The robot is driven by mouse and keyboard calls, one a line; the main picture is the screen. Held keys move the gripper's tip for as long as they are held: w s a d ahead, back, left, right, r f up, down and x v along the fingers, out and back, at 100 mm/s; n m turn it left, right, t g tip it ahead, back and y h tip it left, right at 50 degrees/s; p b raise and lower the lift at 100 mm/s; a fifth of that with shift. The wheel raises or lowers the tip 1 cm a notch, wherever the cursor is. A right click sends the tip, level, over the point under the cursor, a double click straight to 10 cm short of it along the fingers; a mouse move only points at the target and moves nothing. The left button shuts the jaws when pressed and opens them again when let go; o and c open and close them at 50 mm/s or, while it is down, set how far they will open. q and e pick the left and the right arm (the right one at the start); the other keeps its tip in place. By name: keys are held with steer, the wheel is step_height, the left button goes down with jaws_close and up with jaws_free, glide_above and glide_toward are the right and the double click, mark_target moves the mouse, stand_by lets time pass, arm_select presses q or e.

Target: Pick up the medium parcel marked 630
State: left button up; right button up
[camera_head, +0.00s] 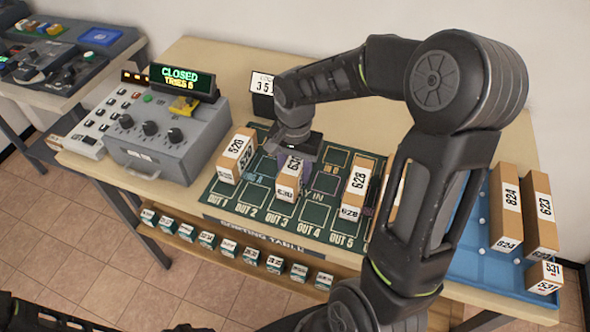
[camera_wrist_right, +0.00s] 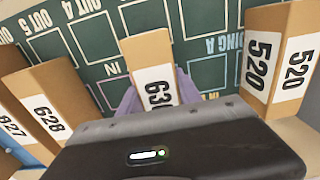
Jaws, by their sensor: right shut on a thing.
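The parcel marked 630 (camera_head: 288,181) is a cardboard box with a white label, at the OUT 2 to OUT 3 part of the green sorting board (camera_head: 262,208). My right gripper (camera_head: 296,158) reaches down over it and is shut on it. The wrist view shows the parcel 630 (camera_wrist_right: 150,48) between the purple fingers of the right gripper (camera_wrist_right: 158,98), which hide part of its label. I cannot tell whether the parcel touches the board. My left gripper is not in view.
Parcel 520 (camera_head: 236,156) stands left of 630 and parcel 628 (camera_head: 356,186) stands right. A blue tray (camera_head: 475,245) holds parcels 824 (camera_head: 505,208) and 623 (camera_head: 540,215). A grey console (camera_head: 165,140) stands at left. Small numbered boxes line the lower shelf (camera_head: 190,235).

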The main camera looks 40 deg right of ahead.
mark_target(295, 162)
jaws_close()
step_height(295, 162, up, 10)
steer(key=shift+r+b, duration=0.1)
steer(key=shift+b, duration=0.3)
stand_by(0.3)
